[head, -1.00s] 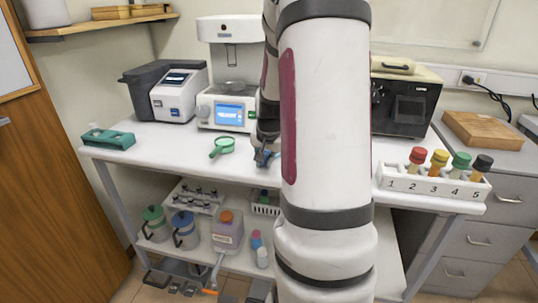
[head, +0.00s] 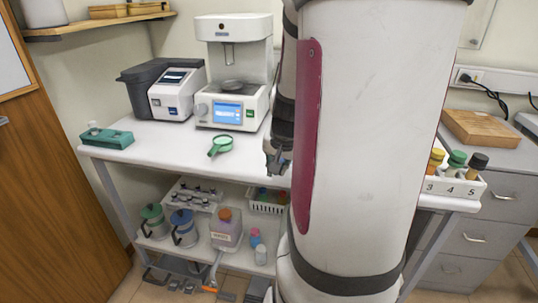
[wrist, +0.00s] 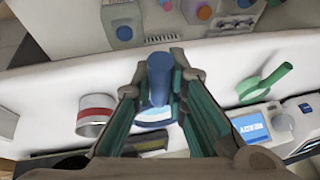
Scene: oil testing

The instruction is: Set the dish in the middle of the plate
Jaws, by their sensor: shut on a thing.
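My gripper (wrist: 160,75) is shut on a blue cylinder, seemingly the handle of the dish (wrist: 158,82). A pale blue and white curved part shows below it between the fingers; the rest is hidden. In the head view my gripper (head: 278,160) hangs by the table's front, right of the green handled piece, and what it holds cannot be made out there. The round grey plate (head: 232,86) sits on the white instrument (head: 233,60) with a blue screen, up and left of my gripper. The dish is apart from the plate.
The green handled piece (head: 221,145) lies before the instrument. A grey-white analyser (head: 176,95) stands to its left, a green holder (head: 107,138) at the table's left end. A numbered tube rack (head: 455,188) is at right, partly behind my arm. The wrist view shows a red-banded ring (wrist: 96,115).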

